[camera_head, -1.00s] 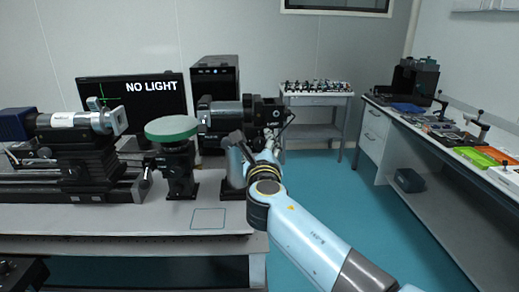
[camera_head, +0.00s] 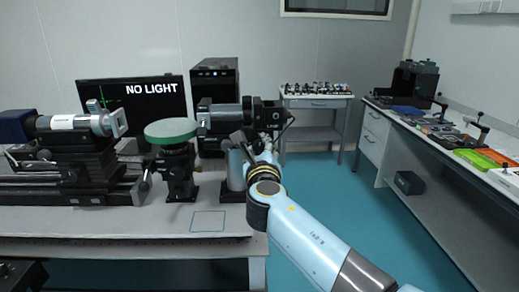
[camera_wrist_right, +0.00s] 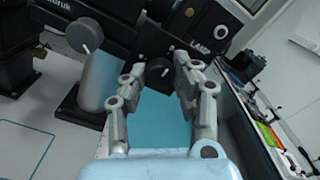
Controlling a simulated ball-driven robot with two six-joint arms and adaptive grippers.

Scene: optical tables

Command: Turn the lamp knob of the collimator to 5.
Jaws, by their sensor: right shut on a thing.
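The collimator (camera_head: 222,117) is a dark horizontal tube with a boxy rear housing, on a stand at the right end of the optical table. My right gripper (camera_head: 246,143) is just below and in front of its rear part. The knob's setting cannot be read. The monitor (camera_head: 133,101) shows NO LIGHT. My left gripper is out of view.
A green-topped round stage (camera_head: 171,131) and a grey-tubed instrument (camera_head: 75,121) stand left of the collimator. A grey cylinder (camera_wrist_right: 102,80) is close left of my right gripper. The table's front edge is clear. A side bench (camera_head: 458,185) lies far right.

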